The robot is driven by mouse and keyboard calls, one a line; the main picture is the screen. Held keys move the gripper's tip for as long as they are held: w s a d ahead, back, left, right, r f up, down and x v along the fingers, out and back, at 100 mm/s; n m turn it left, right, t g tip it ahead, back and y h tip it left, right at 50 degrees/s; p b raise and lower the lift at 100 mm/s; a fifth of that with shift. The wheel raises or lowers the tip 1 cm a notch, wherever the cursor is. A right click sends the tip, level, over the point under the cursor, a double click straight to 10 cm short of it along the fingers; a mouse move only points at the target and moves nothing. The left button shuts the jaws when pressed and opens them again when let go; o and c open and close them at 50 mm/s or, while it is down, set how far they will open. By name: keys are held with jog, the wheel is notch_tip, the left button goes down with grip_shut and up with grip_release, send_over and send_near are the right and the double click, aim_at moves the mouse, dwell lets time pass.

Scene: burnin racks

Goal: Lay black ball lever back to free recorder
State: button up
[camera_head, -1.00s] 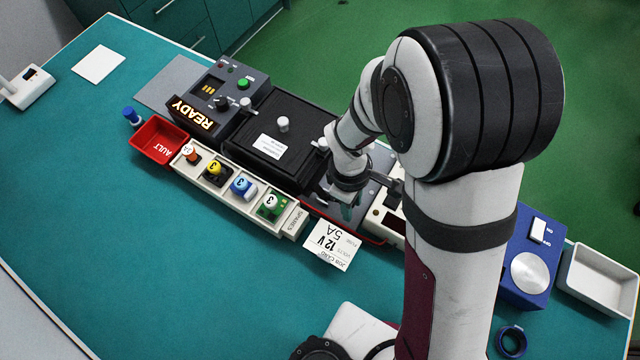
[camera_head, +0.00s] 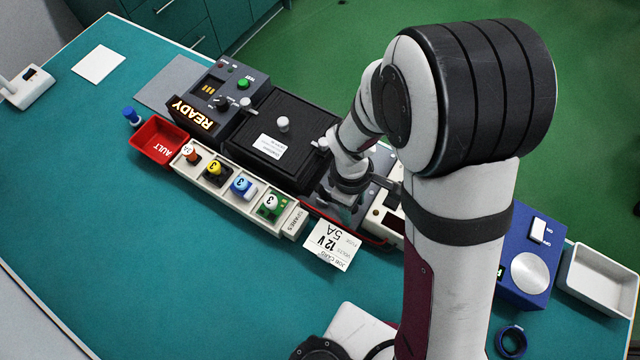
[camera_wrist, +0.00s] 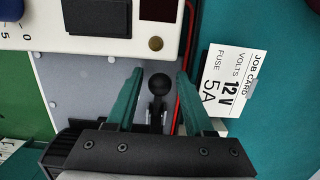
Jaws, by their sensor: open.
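In the wrist view, my gripper (camera_wrist: 160,74) is open, with one teal finger on each side of the black ball lever (camera_wrist: 158,86). The lever's round knob shows in the gap, apart from both fingers. Its stem runs down to a metal bracket on a grey panel (camera_wrist: 85,85). A white instrument (camera_wrist: 170,45) with dark windows stands beside the panel; I cannot tell for sure whether it is the recorder. In the head view, my gripper (camera_head: 342,212) is low over the grey panel, and the arm hides the lever.
A black lidded box (camera_head: 300,135) stands left of my gripper. A white spares tray (camera_head: 228,183) and a job card (camera_head: 332,246) lie nearby. A red lead (camera_wrist: 187,70) runs beside the right finger.

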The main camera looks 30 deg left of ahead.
jog(key=shift+r, duration=4.4)
jog(key=shift+d, duration=0.1)
jog(key=s+d+r+m+y, duration=0.1)
jog(key=s+d+r+m, duration=0.4)
jog(key=m, duration=0.6)
jog(key=s+d+r+m+y, duration=0.2)
jog(key=s+d+r+m, duration=0.3)
jog(key=d+m, duration=0.5)
jog(key=m, duration=0.2)
jog(key=shift+s+d+r+m, duration=0.2)
jog(key=shift+s+m, duration=0.05)
jog(key=shift+m, duration=0.05)
